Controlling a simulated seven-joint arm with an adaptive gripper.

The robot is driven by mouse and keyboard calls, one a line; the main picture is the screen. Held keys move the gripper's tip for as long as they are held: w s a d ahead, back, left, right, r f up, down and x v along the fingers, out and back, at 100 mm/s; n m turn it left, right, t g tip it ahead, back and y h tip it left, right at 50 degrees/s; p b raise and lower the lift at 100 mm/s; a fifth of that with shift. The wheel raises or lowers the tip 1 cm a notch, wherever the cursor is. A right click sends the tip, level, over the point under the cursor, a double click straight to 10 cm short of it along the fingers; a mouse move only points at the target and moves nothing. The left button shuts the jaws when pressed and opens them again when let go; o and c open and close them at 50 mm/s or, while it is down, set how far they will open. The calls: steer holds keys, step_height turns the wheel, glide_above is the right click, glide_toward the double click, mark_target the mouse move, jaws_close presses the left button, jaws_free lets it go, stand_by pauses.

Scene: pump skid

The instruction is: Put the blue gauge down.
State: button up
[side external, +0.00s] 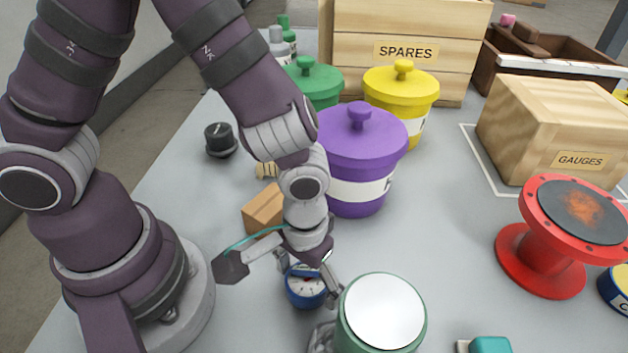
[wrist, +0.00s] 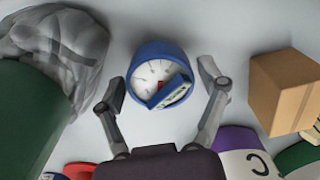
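The blue gauge (side external: 306,289), a round blue case with a white dial, sits face up, apparently on the grey table, below my gripper (side external: 308,279). In the wrist view the gauge (wrist: 160,58) lies between the two fingertips of my gripper (wrist: 163,78). The fingers are spread, with a narrow gap showing on each side of the case. A small blue and white piece covers part of the dial there. In the side view the fingers and wrist hide part of the gauge.
A green canister with a pale lid (side external: 384,310) stands close right of the gauge, with a clear plastic bag (wrist: 62,45) beside it. A cardboard box (side external: 264,208) and purple canister (side external: 358,160) stand behind. A red flanged spool (side external: 545,258) and GAUGES crate (side external: 550,125) are right.

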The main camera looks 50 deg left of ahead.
mark_target(307, 279)
steer(key=shift+o, duration=0.4)
step_height(307, 279, up, 12)
steer(key=w+a+r+t, duration=0.1)
steer(key=a+r+t, duration=0.1)
steer(key=a+r, duration=0.2)
steer(key=shift+a+m+t, duration=0.3)
steer(key=shift+a, duration=0.9)
steer(key=a+t, duration=0.1)
steer(key=a, duration=0.1)
steer(key=s+a+r+m+t, duration=0.1)
steer(key=a, duration=0.1)
steer(key=a+r, duration=0.1)
steer(key=a, duration=0.1)
steer(key=shift+s+r+t, duration=0.15)
steer(key=shift+r+t, duration=0.1)
steer(key=shift+t, duration=0.15)
steer(key=shift+s+a+m, duration=0.15)
steer(key=shift+a+m, duration=0.05)
steer(key=shift+m, duration=0.1)
steer(key=shift+c, duration=0.5)
